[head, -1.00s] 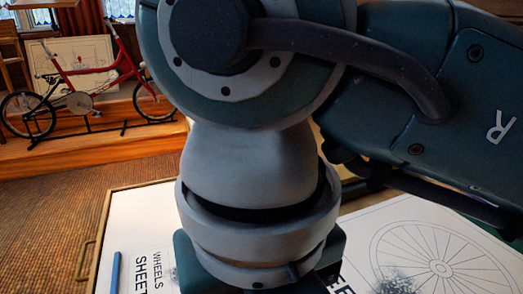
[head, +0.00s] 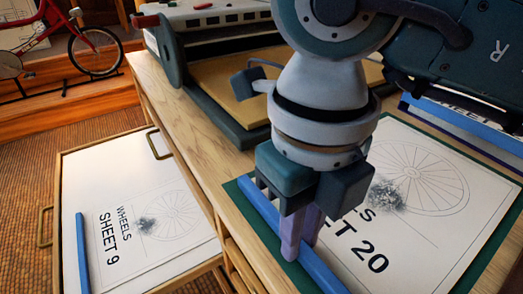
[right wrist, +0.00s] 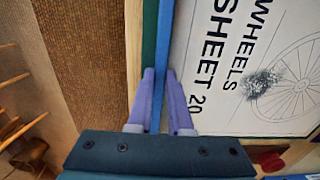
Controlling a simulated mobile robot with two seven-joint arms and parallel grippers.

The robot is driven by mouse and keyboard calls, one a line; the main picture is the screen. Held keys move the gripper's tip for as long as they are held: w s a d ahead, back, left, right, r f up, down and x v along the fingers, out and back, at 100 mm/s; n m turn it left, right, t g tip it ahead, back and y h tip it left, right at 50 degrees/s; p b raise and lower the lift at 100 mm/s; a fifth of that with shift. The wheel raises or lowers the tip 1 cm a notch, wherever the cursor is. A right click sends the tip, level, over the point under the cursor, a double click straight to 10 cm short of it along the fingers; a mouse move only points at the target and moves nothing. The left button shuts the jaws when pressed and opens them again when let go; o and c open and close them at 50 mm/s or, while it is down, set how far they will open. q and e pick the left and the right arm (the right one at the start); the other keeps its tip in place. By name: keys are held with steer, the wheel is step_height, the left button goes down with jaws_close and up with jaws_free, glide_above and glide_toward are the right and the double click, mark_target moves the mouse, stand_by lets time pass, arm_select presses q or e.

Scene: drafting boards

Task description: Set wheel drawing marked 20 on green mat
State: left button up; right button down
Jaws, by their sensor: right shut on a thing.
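The wheel drawing marked 20 (head: 418,235) is a white sheet with a spoked wheel, a dark smudge and a blue strip (head: 322,270) along its left edge. It lies flat over the green mat (head: 231,191), whose border shows around it. I cannot tell whether it touches the mat. My right gripper (head: 300,245) is shut on the blue strip, with its purple fingers on either side. In the right wrist view the fingers (right wrist: 159,76) straddle the strip beside the words "SHEET 20". My arm hides part of the drawing. My left gripper is not in view.
A similar drawing marked 9 (head: 175,240) lies in an open drawer (head: 62,180) at the left. A grey machine with a roller (head: 215,14) stands behind on the wooden top. Another sheet with a blue strip (head: 465,122) lies at the right back.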

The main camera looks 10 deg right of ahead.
steer(key=c, duration=0.8)
jaws_free()
steer(key=shift+c, duration=0.2)
steer(key=shift+r, duration=0.4)
step_height(320, 180, up, 11)
steer(key=p, duration=0.2)
steer(key=shift+r+p, duration=0.15)
steer(key=shift+p, duration=0.15)
